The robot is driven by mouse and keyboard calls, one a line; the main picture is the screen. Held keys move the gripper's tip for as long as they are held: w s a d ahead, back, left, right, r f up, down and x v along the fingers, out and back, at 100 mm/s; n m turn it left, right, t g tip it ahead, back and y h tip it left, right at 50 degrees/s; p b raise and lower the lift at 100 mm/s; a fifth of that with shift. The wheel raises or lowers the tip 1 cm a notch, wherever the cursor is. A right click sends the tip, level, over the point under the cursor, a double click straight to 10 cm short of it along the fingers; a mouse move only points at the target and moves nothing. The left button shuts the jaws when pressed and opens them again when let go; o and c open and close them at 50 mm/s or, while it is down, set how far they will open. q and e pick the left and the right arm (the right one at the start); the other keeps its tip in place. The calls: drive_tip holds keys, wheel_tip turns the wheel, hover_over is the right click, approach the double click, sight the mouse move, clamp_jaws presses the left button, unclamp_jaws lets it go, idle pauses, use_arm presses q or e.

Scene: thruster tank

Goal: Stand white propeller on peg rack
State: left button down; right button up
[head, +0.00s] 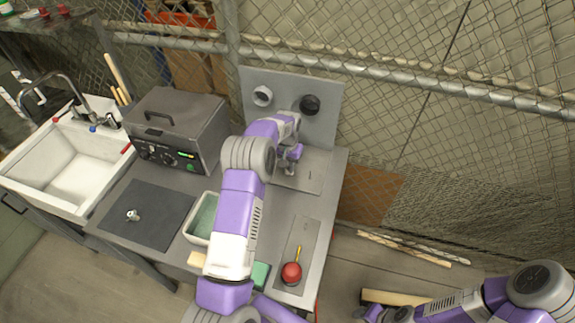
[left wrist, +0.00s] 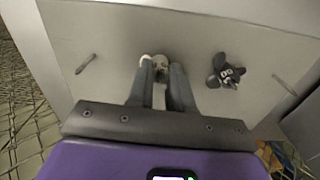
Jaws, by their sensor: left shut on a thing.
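My left gripper (head: 291,165) reaches over the peg rack (head: 310,181), a flat grey plate at the back right of the bench. In the left wrist view its fingers (left wrist: 161,70) are shut on a small whitish piece, the white propeller (left wrist: 158,61), mostly hidden between the fingertips. Whether it touches the rack plate (left wrist: 130,30) or a peg cannot be told. A bare peg (left wrist: 85,63) stands to its left, a black propeller (left wrist: 226,71) sits to its right, and another peg (left wrist: 285,85) is farther right.
A grey panel with a white ring (head: 262,96) and a black ring (head: 310,105) stands behind the rack. A grey box device (head: 178,125) is to the left. A small pale part (head: 133,214) lies on a dark mat (head: 160,205).

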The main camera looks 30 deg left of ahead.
use_arm(q)
drive_tip(key=c, duration=0.9)
unclamp_jaws()
drive_tip(key=shift+c, duration=0.2)
drive_tip(key=shift+r, duration=0.15)
drive_tip(key=shift+r+p, duration=2.45)
drive_tip(key=shift+r, duration=1.45)
